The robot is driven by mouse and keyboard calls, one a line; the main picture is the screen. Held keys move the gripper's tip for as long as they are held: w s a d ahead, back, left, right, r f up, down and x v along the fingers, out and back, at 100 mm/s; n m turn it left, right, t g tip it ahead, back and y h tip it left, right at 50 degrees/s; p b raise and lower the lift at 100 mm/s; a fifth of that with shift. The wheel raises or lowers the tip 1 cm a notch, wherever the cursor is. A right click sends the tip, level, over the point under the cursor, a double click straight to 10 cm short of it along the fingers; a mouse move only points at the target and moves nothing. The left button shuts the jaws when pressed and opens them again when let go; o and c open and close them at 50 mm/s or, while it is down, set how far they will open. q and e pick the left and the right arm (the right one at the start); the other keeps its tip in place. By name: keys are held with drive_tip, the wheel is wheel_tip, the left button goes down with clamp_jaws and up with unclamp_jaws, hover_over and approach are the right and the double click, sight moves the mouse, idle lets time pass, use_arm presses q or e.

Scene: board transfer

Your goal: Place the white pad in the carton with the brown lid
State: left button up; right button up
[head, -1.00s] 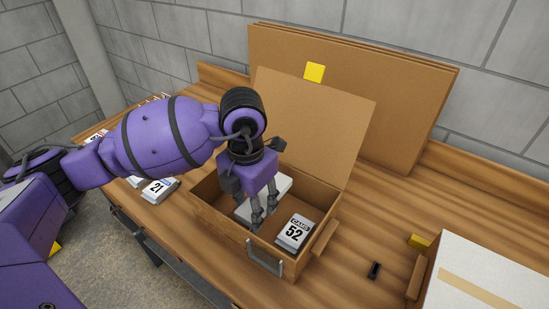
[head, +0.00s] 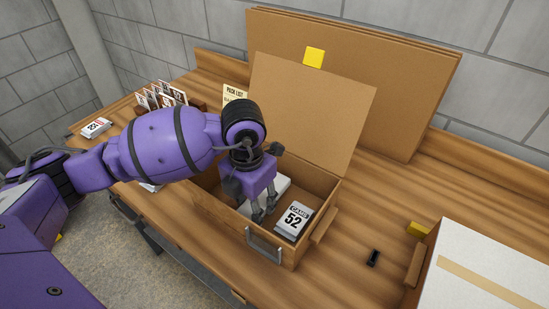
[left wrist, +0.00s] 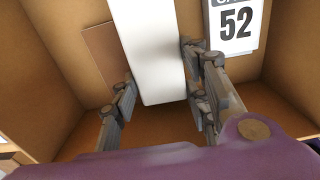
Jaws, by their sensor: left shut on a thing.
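The carton (head: 222,217) stands on the bench with its brown lid (head: 312,115) raised behind it. My left gripper (head: 264,215) reaches down inside it. It is shut on the white pad (head: 280,186), which is partly hidden behind the gripper in the head view. In the left wrist view the pad (left wrist: 150,50) lies between the fingers of my left gripper (left wrist: 158,75). I cannot tell whether the pad touches the carton floor. A white pack marked 52 (head: 294,221) lies in the carton to the right of the fingers. My right gripper is not in view.
A white-topped box (head: 480,268) stands at the right, near a small black item (head: 373,258) and a yellow block (head: 418,229). A card rack (head: 160,97) and a small pack (head: 96,127) are at the left. Large brown boards (head: 400,100) lean on the wall.

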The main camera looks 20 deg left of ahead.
use_arm(q)
drive_tip(key=o, duration=0.9)
drive_tip(key=shift+o, duration=0.2)
wheel_tip(320, 180, up, 13)
drive_tip(key=shift+r+p, duration=0.15)
drive_tip(key=shift+p, duration=0.2)
